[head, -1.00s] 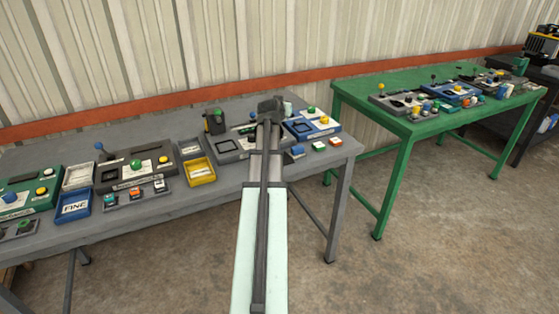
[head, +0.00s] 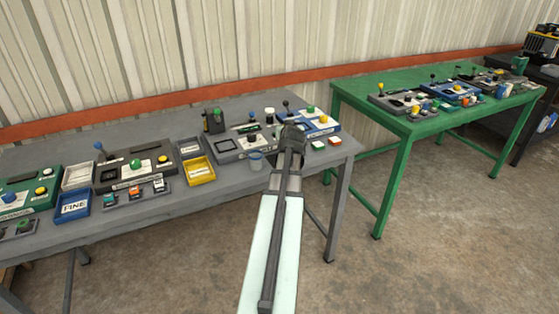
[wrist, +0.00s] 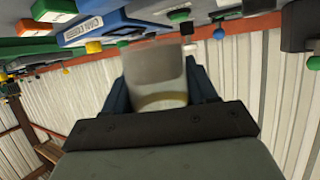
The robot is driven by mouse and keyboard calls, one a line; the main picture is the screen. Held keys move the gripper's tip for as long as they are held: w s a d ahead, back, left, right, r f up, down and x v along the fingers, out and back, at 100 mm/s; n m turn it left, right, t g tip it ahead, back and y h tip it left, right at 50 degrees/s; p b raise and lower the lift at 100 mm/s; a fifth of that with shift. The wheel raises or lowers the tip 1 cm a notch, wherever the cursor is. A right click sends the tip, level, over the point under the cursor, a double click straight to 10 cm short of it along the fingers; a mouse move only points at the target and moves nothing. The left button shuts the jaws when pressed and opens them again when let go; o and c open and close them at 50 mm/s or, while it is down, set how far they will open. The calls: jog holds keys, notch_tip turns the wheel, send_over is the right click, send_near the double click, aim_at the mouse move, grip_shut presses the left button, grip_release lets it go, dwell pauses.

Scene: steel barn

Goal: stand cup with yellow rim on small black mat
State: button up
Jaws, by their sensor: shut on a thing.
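My gripper (wrist: 160,76) is shut on a pale grey cup (wrist: 155,66) in the wrist view. The cup sits between the two dark blue fingers, and a yellow band (wrist: 163,101) shows at its end nearest the palm. In the head view my gripper (head: 293,131) is over the right part of the grey table, by the blue panel, and its arm hides most of the held cup. A small dark square (head: 226,143) lies on a grey panel to the left of my gripper. I cannot tell for sure that it is the black mat.
The blue panel (head: 318,124), a yellow tray (head: 200,171) and several button boxes crowd the table. A green table (head: 405,122) stands right.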

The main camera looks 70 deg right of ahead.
jog(key=w+a+r+n+t+y, duration=0.2)
jog(key=w+n+t+y, duration=0.1)
jog(key=n+t, duration=0.1)
jog(key=shift+n+t, duration=0.3)
jog(key=shift+w+f, duration=0.2)
jog(key=shift+f, duration=4.7)
jog(key=shift+f, duration=0.15)
jog(key=o, duration=0.8)
jog(key=shift+s+r, duration=0.1)
jog(key=shift+r, duration=0.1)
jog(key=v, duration=1.1)
jog(key=shift+s+a+r, duration=0.2)
jog(key=shift+s+a, duration=0.05)
jog(key=shift+a, duration=0.05)
